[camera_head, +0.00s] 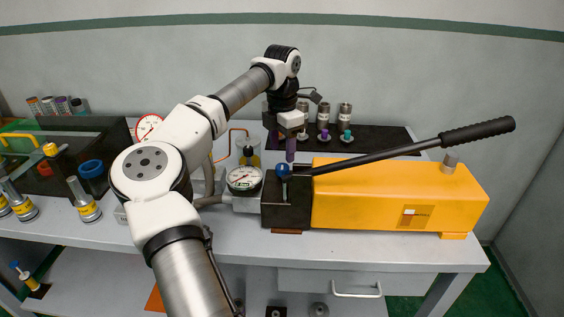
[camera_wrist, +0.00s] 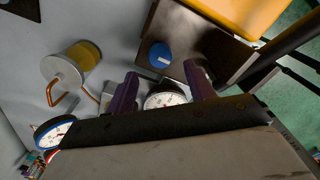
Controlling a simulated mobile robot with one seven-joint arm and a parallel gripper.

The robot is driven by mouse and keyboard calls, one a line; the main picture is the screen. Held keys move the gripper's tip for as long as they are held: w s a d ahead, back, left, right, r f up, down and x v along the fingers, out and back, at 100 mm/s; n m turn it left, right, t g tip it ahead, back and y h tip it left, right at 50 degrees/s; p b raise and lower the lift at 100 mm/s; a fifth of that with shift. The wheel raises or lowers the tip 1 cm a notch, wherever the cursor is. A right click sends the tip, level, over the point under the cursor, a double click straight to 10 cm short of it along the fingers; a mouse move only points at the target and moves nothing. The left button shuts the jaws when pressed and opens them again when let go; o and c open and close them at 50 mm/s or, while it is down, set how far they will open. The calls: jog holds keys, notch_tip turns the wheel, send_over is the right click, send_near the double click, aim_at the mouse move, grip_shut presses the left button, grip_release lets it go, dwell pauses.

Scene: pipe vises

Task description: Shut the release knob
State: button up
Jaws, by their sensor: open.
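The release knob is a round blue knob (camera_head: 283,170) on the dark block at the left end of the yellow hand pump (camera_head: 385,196). In the wrist view the blue knob (camera_wrist: 159,54) shows from above, with a pale mark on its face, on the dark block (camera_wrist: 195,42). My gripper (camera_head: 290,150) points down close above the knob in the head view. In the wrist view its purple fingers (camera_wrist: 162,77) are apart with nothing between them, and the knob lies just beyond their tips. I cannot tell the exact height gap.
The pump's long black lever (camera_head: 420,147) slants up to the right beside my gripper. A pressure gauge (camera_head: 244,178) stands left of the dark block. Several metal fittings (camera_head: 323,115) stand on a dark mat behind. The white bench (camera_head: 350,250) is clear in front.

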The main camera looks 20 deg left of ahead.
aim_at(282, 166)
notch_tip(282, 166, up, 9)
jog(key=shift+f+b, duration=0.15)
jog(key=shift+b, duration=0.2)
